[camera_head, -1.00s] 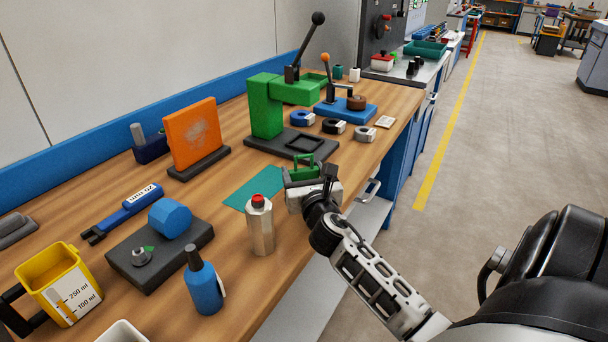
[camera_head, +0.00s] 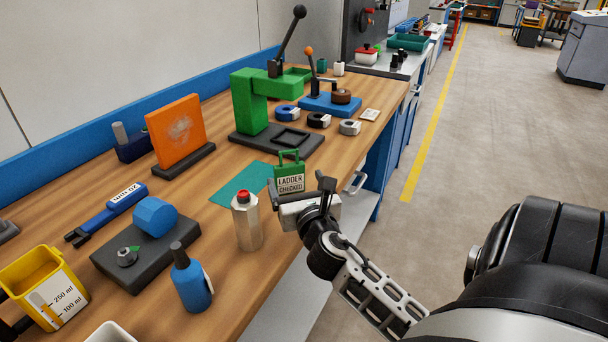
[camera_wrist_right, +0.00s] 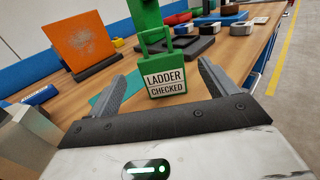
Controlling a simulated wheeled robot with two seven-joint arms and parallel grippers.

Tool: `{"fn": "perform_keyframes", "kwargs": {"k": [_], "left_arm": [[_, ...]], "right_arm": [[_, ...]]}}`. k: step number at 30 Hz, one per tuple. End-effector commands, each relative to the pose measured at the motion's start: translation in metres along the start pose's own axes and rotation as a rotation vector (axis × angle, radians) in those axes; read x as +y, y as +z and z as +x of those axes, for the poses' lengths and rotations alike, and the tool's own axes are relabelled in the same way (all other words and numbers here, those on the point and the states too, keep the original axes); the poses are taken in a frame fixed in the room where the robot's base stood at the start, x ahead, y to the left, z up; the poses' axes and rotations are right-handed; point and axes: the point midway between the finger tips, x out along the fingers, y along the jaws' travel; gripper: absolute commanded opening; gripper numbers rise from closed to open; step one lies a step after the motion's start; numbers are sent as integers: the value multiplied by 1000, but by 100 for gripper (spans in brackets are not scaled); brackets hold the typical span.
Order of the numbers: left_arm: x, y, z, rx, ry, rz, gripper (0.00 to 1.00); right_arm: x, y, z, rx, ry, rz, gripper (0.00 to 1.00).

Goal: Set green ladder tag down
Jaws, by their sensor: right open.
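The green ladder tag (camera_head: 289,175), with a handle loop on top and a white label reading "LADDER CHECKED", stands upright near the bench's front edge, beside the teal mat (camera_head: 240,184). In the right wrist view the tag (camera_wrist_right: 165,75) sits between the two grey fingers, with gaps on both sides. My right gripper (camera_head: 300,187) is open around the tag and does not appear to touch it. Whether the tag's base rests fully on the wood is partly hidden by the gripper body.
A silver bottle with a red cap (camera_head: 246,222) stands close left of my right gripper. A green press (camera_head: 252,105) stands behind, with tape rolls (camera_head: 318,120) to its right. A blue bottle (camera_head: 191,280) is nearer. Bare wood lies right of the tag.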

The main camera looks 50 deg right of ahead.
Motion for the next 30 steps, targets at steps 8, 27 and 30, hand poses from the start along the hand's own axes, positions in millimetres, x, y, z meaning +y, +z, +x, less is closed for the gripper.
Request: {"fn": "perform_keyframes", "kwargs": {"k": [8, 27, 30], "left_arm": [[0, 3, 3, 2, 2, -5, 37], [0, -1, 1, 12, 4, -4, 37], [0, 0, 1, 9, 4, -4, 37]], "right_arm": [[0, -2, -48, 1, 1, 1, 85], [0, 0, -57, -1, 0, 1, 85], [0, 0, -57, -1, 0, 0, 85]]}}
